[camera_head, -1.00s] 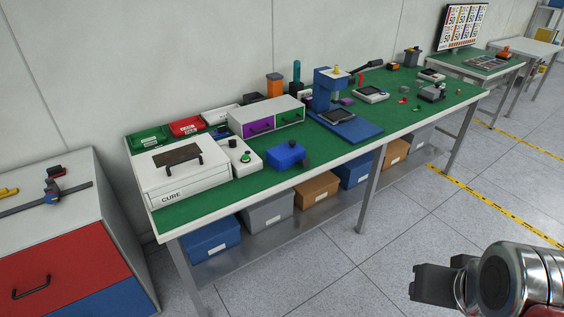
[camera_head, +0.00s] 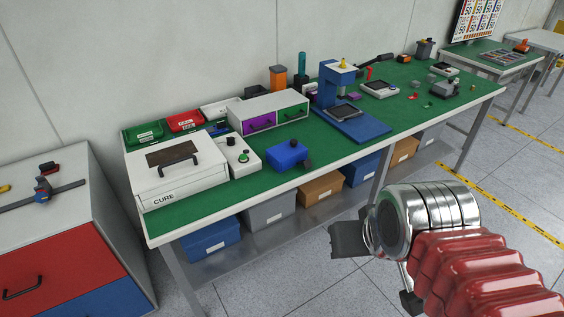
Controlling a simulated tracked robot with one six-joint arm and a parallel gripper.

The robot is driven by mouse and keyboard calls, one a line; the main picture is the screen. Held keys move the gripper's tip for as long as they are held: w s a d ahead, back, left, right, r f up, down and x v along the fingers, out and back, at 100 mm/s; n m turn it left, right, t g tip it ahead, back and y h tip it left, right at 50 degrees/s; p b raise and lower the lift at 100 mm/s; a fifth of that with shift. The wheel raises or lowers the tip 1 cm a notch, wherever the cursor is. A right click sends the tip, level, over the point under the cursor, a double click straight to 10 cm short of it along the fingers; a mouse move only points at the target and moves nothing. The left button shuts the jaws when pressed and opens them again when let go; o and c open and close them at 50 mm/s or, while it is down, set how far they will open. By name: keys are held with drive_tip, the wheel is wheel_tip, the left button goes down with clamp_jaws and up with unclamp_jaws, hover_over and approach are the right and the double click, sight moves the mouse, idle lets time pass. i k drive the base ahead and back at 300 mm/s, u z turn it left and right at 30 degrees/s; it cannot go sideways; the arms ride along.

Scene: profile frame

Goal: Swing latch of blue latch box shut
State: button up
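The blue latch box (camera_head: 287,154) sits on the green bench top near its front edge, in the middle of the view. A dark knob-like part (camera_head: 307,167), perhaps its latch, shows at its right front corner; I cannot tell its exact position. A second dark round part is on top of the box. My gripper (camera_head: 345,240) is at the lower right, in front of the bench and well apart from the box. Its dark end points left, and the fingers cannot be told apart. Nothing is seen in it.
The white CURE box (camera_head: 178,197) and a white button panel (camera_head: 238,163) stand left of the blue box. A white drawer unit (camera_head: 262,108) stands behind it, and a blue press (camera_head: 338,92) to the right. Several bins sit on the lower shelf. Bench top in front of the press is clear.

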sight(308, 163)
drive_tip(key=u, duration=0.45)
drive_tip(key=i, duration=0.9)
drive_tip(key=u, duration=0.4)
